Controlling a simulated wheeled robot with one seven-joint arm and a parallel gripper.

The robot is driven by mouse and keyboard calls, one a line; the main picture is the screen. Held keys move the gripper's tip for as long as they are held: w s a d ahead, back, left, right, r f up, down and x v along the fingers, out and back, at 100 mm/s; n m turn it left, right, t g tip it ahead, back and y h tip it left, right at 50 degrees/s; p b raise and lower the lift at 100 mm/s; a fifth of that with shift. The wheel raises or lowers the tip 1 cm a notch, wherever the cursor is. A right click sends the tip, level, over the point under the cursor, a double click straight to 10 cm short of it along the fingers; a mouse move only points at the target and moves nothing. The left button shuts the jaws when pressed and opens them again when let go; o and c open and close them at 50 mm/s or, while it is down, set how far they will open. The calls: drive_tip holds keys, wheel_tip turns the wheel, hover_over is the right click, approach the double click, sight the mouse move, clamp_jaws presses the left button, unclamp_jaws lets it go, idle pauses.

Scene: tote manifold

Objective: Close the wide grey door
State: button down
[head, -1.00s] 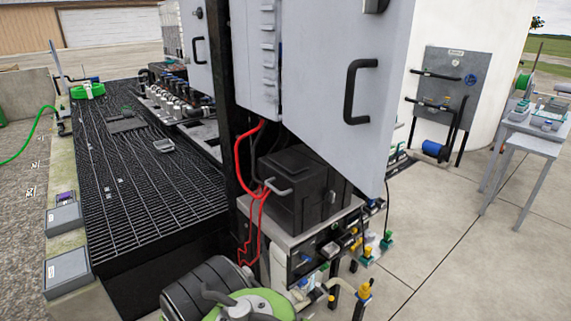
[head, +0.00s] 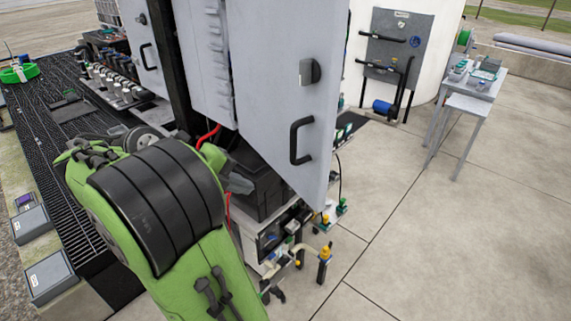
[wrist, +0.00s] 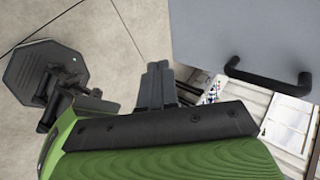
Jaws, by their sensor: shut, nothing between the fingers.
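The wide grey door (head: 285,95) stands open in the head view, swung out from its cabinet. It has a dark latch knob (head: 310,72) and a black bar handle (head: 301,141) below that. The door also fills the upper right of the wrist view (wrist: 245,35), with its black handle (wrist: 268,82) along the lower edge. My gripper (wrist: 157,82) is shut and empty in the wrist view, left of the door and handle and apart from the handle. In the head view my green arm hides most of the gripper.
A black box (head: 258,185) with red cables sits below the door. Small pipes with yellow and green fittings (head: 325,252) stand under it. A grey table (head: 470,95) stands at the right. The concrete floor (head: 450,240) to the right is clear.

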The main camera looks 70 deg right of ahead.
approach(300, 193)
drive_tip(key=shift+m, duration=0.3)
drive_tip(key=x, duration=0.2)
drive_tip(key=b+x, duration=0.1)
drive_tip(key=x, duration=0.2)
drive_tip(key=shift+w+f, duration=0.1)
drive_tip(key=shift+f, duration=0.25)
drive_tip(key=shift+s+d+f, duration=0.1)
drive_tip(key=shift+s+d, duration=0.15)
drive_tip(key=shift+d, duration=0.05)
